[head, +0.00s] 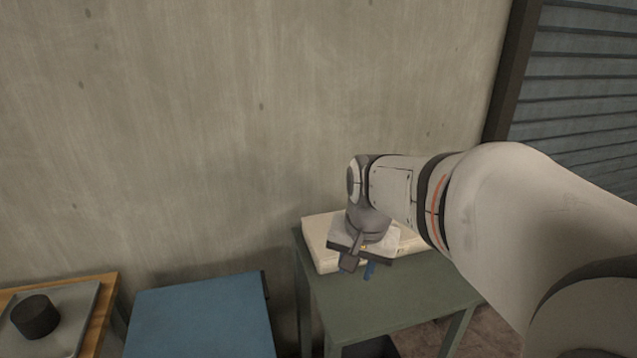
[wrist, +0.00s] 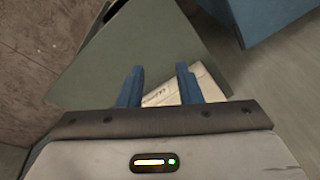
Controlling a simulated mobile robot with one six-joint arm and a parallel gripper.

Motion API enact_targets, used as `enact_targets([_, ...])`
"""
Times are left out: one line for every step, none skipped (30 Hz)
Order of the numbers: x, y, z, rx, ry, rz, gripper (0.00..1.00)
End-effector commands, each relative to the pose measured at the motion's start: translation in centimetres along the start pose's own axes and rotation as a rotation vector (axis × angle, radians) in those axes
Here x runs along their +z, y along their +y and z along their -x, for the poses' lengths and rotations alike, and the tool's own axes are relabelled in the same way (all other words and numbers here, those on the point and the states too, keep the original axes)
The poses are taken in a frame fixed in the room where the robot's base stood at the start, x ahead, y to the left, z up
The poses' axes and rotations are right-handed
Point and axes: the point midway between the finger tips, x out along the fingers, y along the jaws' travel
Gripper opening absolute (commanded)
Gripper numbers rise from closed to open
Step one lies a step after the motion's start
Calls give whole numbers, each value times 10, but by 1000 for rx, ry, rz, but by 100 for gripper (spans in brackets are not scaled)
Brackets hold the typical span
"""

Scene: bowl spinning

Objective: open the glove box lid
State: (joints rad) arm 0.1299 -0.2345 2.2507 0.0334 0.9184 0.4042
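The cream glove box (head: 318,236) stands on a green table (head: 375,300) against the wall. It looks shut, but my arm and gripper hide much of its top. In the head view my gripper (head: 358,267) points downward at the front of the box. In the wrist view the blue fingers of my gripper (wrist: 158,80) are apart with nothing held between them. Part of the cream box (wrist: 172,93) shows between and beyond the fingers, with some dark marks on it. I cannot tell whether the fingers touch the box, and no handle is clearly visible.
A blue-topped table (head: 200,315) stands left of the green table, with a gap between. Further left, a grey tray (head: 75,310) holds a dark round block (head: 35,316). A concrete wall (head: 220,120) is behind, and a slatted shutter (head: 580,90) is at the right.

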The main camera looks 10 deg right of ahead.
Motion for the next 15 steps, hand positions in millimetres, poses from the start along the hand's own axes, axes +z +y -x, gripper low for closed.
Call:
enact_targets([-31, -2, 10, 5, -7, -133, 32])
enact_targets([-47, -2, 12, 5, -8, -217, 32])
enact_targets([-68, -2, 14, 6, -9, -326, 32])
enact_targets([-83, -1, 15, 6, -10, -404, 32])
enact_targets([-97, 1, 15, 7, -10, -479, 32])
enact_targets([-115, 3, 15, 8, -11, -571, 32])
enact_targets([-127, 5, 14, 8, -12, -638, 32])
enact_targets([-138, 7, 14, 8, -12, -696, 32])
enact_targets([-151, 10, 12, 8, -13, -767, 32])
enact_targets([-158, 12, 12, 8, -14, -813, 32])
enact_targets([-166, 14, 10, 8, -14, -853, 32])
enact_targets([-174, 16, 9, 8, -14, -899, 32])
enact_targets([-178, 18, 8, 9, -14, -925, 32])
enact_targets([-181, 18, 7, 8, -14, -946, 32])
enact_targets([-185, 20, 5, 9, -14, -967, 32])
